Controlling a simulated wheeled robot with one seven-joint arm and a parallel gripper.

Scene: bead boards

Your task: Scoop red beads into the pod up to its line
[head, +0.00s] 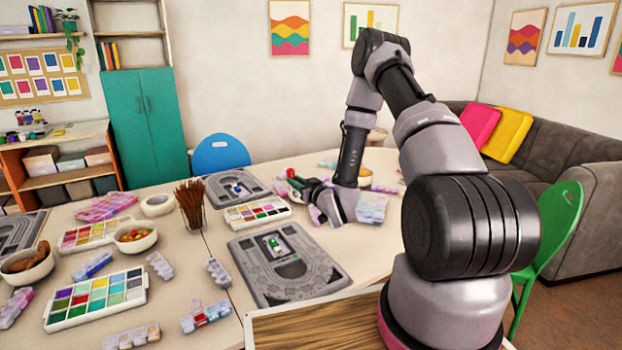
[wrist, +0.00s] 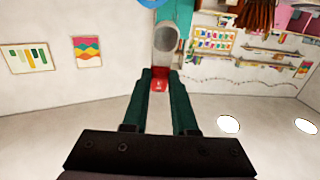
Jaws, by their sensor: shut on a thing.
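My gripper (head: 296,186) is stretched out over the far middle of the table, seen small in the head view. In the wrist view its two dark green fingers (wrist: 159,80) are shut on the red handle (wrist: 158,82) of a scoop. The scoop's grey oval bowl (wrist: 166,38) points away beyond the fingertips; no red beads show clearly in it. A red spot of the scoop (head: 291,173) shows beside the gripper in the head view. A grey board (head: 318,284) holds a small green and white piece (head: 274,243), possibly the pod. Its fill line is too small to see.
A second grey board (head: 213,192) lies behind. Paint-like bead trays (head: 97,321), bowls (head: 136,246), a cup of brown sticks (head: 192,205) and small clear boxes (head: 198,322) crowd the left side. My arm hides part of the right side.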

